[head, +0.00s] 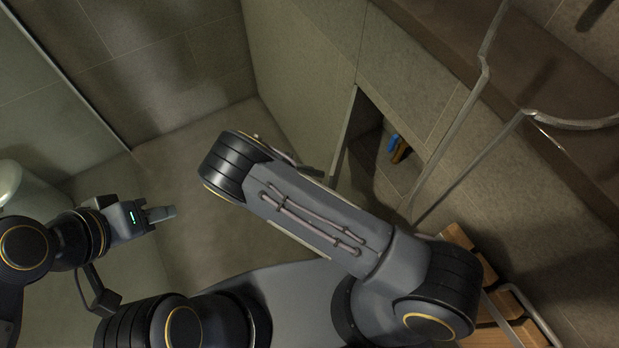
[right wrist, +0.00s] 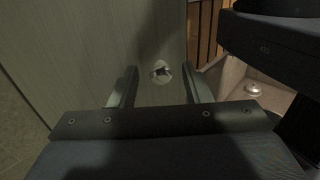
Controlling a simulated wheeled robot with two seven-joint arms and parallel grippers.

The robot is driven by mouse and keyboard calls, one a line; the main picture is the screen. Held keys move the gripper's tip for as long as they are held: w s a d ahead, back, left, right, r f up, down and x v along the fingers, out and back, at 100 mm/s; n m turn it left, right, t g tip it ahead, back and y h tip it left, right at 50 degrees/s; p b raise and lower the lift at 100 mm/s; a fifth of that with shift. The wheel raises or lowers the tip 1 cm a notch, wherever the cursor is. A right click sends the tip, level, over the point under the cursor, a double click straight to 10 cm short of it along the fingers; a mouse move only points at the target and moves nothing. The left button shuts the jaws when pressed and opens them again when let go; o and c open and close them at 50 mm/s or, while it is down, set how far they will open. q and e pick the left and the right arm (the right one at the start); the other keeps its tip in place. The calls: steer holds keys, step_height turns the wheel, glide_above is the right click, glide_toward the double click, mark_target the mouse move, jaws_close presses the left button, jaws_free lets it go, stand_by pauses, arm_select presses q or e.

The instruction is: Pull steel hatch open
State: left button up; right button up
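The hatch panel (right wrist: 110,50) fills the left and middle of the right wrist view, with a small shiny round metal fitting (right wrist: 160,72) near its right edge. My right gripper (right wrist: 159,80) is open, its two fingers apart on either side of the fitting; contact cannot be told. In the head view a dark opening (head: 365,135) shows in the tiled wall, with the thin edge of a panel (head: 345,130) standing out at its left. My right arm hides the right gripper and the lower panel there. My left gripper (head: 162,213) is at the lower left, away from the wall, seen side-on.
A blue and an orange item (head: 398,148) are inside the opening. A metal rail (head: 470,105) runs in front of the wall at the right. Wooden slats (head: 470,255) are at the lower right. Floor (head: 190,160) between the left gripper and the wall is clear.

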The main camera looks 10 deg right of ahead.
steer(key=s+a+r+p, duration=0.2)
steer(key=s+r+p, duration=0.1)
steer(key=s+r, duration=1)
steer(key=shift+s+a, duration=0.3)
steer(key=shift+s, duration=0.1)
